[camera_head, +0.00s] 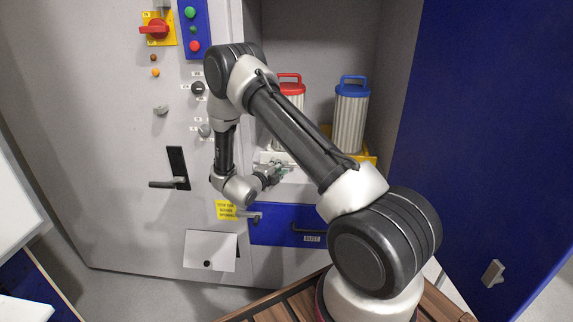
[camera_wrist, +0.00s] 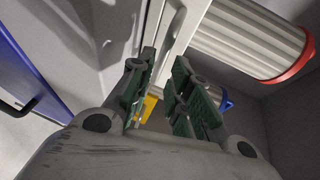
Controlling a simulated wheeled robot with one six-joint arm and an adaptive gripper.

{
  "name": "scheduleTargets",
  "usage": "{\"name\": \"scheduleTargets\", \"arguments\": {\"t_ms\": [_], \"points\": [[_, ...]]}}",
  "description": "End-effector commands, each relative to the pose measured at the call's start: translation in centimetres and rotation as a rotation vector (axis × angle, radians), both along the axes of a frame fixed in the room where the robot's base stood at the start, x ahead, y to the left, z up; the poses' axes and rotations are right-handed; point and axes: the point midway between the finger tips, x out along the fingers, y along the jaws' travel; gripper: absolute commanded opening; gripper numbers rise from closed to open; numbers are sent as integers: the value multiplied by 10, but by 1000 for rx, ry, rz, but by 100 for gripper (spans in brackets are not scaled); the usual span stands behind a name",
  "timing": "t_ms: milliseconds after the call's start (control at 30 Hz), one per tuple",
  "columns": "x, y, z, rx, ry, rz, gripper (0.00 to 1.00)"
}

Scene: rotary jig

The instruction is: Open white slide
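The white slide (camera_head: 266,157) sits at the front of the recess below the red-topped canister, mostly hidden behind my arm and gripper. In the wrist view its pale front (camera_wrist: 183,28) shows near the top centre, with a narrow light bar running down towards the gap between my fingers. My gripper (camera_head: 279,170) is at the front of the slide, just above the blue drawer. In the wrist view my gripper (camera_wrist: 163,82) has its two fingers apart. I cannot tell whether either finger touches the slide.
A red-topped canister (camera_head: 291,101) stands above the slide. A blue-topped canister (camera_head: 350,118) stands on a yellow base (camera_head: 369,159) to its right. The blue drawer (camera_head: 272,225) with a black handle lies below. A door lever (camera_head: 163,184) is left, and a blue panel (camera_head: 480,150) right.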

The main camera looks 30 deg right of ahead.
Motion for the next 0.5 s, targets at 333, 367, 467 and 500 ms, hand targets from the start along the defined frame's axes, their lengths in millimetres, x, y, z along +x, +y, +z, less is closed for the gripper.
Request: {"name": "scheduleTargets", "arguments": {"t_ms": [333,367,467,500], "points": [[25,-38,-8,0,1,1,19],[26,-39,-8,1,1,2,19],[27,-41,-9,0,2,3,19],[27,-41,-9,0,2,3,19]]}}
